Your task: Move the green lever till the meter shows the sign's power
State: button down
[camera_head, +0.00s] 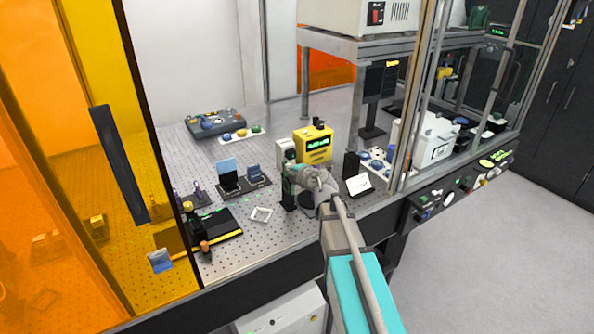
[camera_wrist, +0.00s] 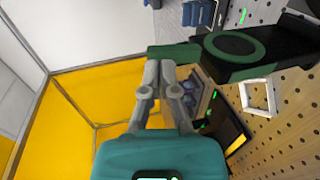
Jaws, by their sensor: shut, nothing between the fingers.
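The green lever (camera_wrist: 174,52) sticks out to the left from a dark mount with a green ring (camera_wrist: 235,46) in the wrist view. My gripper (camera_wrist: 158,66) is shut and empty, its fingertips right at the lever's near edge; I cannot tell if they touch. In the head view my gripper (camera_head: 299,176) is beside the dark mount (camera_head: 289,195), and hides much of the lever. The yellow meter (camera_head: 314,148) stands behind it with a green display too small to read. A small white sign (camera_head: 359,185) leans to the right; its writing is not legible.
A white square frame (camera_head: 261,215) lies on the perforated bench (camera_head: 285,235), left of the mount. A blue plate in a holder (camera_head: 228,171) stands further left. A black stage (camera_head: 217,231) is at the front left. Orange panels (camera_head: 60,200) and a frame post (camera_head: 408,110) border the opening.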

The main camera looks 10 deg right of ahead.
jog(key=shift+w+a+f, duration=0.1)
jog(key=shift+w+a, duration=0.1)
jog(key=shift+w, duration=0.25)
jog(key=shift+w+a+f, duration=0.1)
jog(key=shift+w+a, duration=0.1)
jog(key=shift+w, duration=0.5)
jog(key=shift+s, duration=0.1)
jog(key=shift+s+d+r, duration=0.15)
jog(key=shift+s+r, duration=0.25)
jog(key=shift+s, duration=0.2)
jog(key=r+p+v, duration=0.2)
jog(key=p+v, duration=0.3)
jog(key=v, duration=0.7)
jog(key=shift+p, duration=0.4)
jog(key=shift+w+r, duration=0.15)
jog(key=shift+w, duration=0.05)
